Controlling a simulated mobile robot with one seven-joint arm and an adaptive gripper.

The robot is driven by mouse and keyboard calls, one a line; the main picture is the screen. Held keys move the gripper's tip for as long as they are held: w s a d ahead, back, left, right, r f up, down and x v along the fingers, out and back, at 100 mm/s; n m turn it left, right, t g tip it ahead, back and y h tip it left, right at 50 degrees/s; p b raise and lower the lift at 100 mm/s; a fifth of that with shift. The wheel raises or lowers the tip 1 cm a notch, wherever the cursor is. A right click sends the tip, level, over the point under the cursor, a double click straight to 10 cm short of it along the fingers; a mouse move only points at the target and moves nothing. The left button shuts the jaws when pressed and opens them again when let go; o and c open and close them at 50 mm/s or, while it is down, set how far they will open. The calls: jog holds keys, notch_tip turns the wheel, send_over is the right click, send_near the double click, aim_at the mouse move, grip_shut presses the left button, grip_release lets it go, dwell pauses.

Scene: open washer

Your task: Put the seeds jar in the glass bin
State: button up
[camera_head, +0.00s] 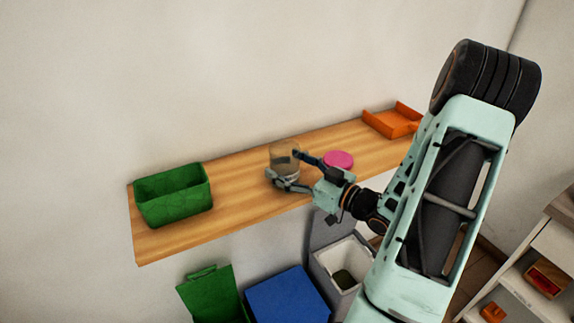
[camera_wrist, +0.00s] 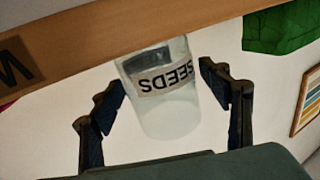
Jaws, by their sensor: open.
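The seeds jar (camera_head: 284,150) is clear glass and stands on the wooden wall shelf, near its front edge. In the wrist view, the jar (camera_wrist: 165,95) shows upside down with a "SEEDS" label. My gripper (camera_head: 285,168) is open, with one finger on each side of the jar. In the wrist view, gaps show between both fingers and the glass. Below the shelf stand a green bin (camera_head: 210,295), a blue bin (camera_head: 288,297) and a pale grey bin (camera_head: 328,268) with something dark inside. I cannot tell which is the glass bin.
The wooden shelf (camera_head: 240,185) also holds a green basket (camera_head: 174,195) at left, a pink round lid or object (camera_head: 338,160) just right of my gripper, and an orange tray (camera_head: 392,121) at right. A white shelf unit (camera_head: 525,275) stands at lower right.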

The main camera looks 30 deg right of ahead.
jog(key=b+v, duration=0.2)
jog(key=v, duration=1)
jog(key=shift+r, duration=0.15)
